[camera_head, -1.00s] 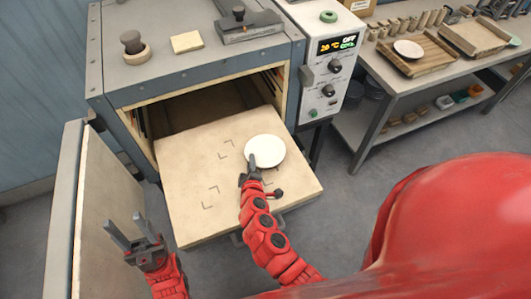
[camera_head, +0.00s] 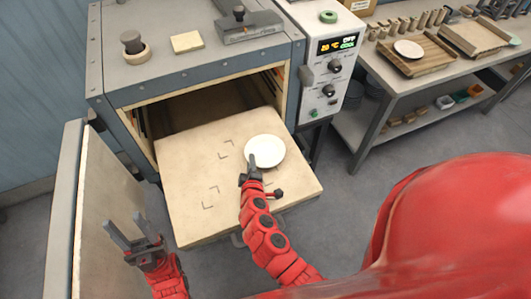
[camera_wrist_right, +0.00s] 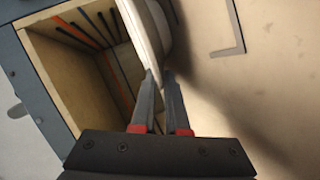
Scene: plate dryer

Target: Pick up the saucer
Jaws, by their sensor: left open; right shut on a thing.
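The white saucer (camera_head: 265,151) is over the right part of the pulled-out shelf (camera_head: 190,205) of the dryer. My right gripper (camera_head: 251,165) is shut on the saucer's near rim. In the right wrist view the fingers (camera_wrist_right: 159,85) pinch the edge of the saucer (camera_wrist_right: 152,30). A shadow lies on the shelf there; I cannot tell whether the saucer is clear of it. My left gripper (camera_head: 131,228) is open and empty at the lower left, in front of the open door.
The dryer's open door (camera_head: 95,210) stands at the left. The control panel (camera_head: 335,70) is right of the opening. A workbench (camera_head: 400,88) at the right holds wooden trays and another white dish (camera_head: 408,49). The shelf's left part is bare, with corner marks.

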